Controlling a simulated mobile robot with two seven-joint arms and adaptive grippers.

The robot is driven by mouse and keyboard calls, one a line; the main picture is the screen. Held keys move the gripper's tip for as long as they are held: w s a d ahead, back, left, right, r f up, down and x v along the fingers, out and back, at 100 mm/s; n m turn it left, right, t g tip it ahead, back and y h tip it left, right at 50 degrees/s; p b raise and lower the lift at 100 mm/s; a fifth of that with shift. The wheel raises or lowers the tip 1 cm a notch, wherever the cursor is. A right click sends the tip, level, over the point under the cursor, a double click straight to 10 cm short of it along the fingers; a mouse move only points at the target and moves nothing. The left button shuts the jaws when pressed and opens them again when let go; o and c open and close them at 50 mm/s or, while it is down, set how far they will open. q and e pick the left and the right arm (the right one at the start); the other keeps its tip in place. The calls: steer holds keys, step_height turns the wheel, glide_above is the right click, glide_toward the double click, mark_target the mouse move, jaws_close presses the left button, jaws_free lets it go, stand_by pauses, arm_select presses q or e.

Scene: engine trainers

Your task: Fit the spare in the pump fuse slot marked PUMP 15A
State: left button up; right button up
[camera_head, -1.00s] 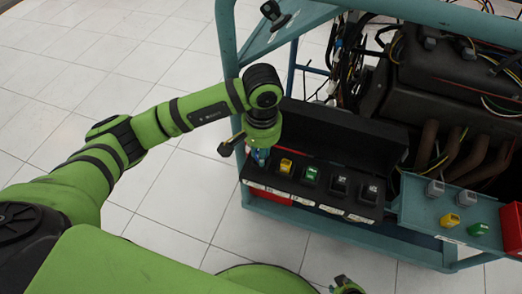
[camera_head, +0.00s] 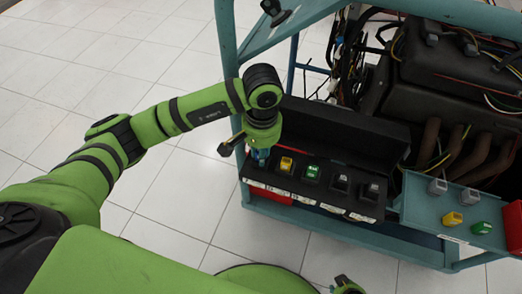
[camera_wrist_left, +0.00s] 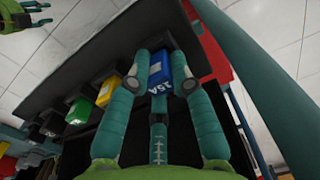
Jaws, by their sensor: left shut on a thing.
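My left gripper (camera_head: 260,152) is over the leftmost place of the black fuse box (camera_head: 328,190). It is shut on a blue fuse (camera_wrist_left: 184,72), which has pale lettering that reads like 15A upside down in the left wrist view. The fuse sits between the fingertips at the box's face; I cannot tell whether it is fully seated. In the head view the gripper mostly hides it. The slot labels are too small to read. A small green and black part at the bottom edge of the head view may belong to my right arm; its jaws are not clear.
To the right in the box stand a yellow fuse (camera_head: 286,164), a green fuse (camera_head: 312,172) and two grey ones. The raised black lid (camera_head: 345,135) is behind them. A teal side shelf (camera_head: 460,236) holds loose fuses. A teal cart post (camera_head: 226,45) rises close to my left wrist.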

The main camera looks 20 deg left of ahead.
arm_select(q)
steer(key=shift+f, duration=0.2)
arm_select(e)
steer(key=shift+s+f, duration=0.2)
steer(key=shift+s, duration=0.05)
arm_select(q)
steer(key=o, duration=0.9)
steer(key=shift+s, duration=0.1)
arm_select(e)
steer(key=shift+s, duration=0.1)
arm_select(q)
steer(key=shift+d+r+p, duration=0.1)
steer(key=shift+r+p, duration=0.3)
steer(key=shift+r, duration=0.4)
steer(key=shift+r+p, duration=1.2)
steer(key=shift+r, duration=1.55)
arm_select(e)
steer(key=shift+w+r, duration=0.15)
steer(key=shift+r, duration=0.7)
steer(key=shift+w+r, duration=0.1)
steer(key=shift+r, duration=0.75)
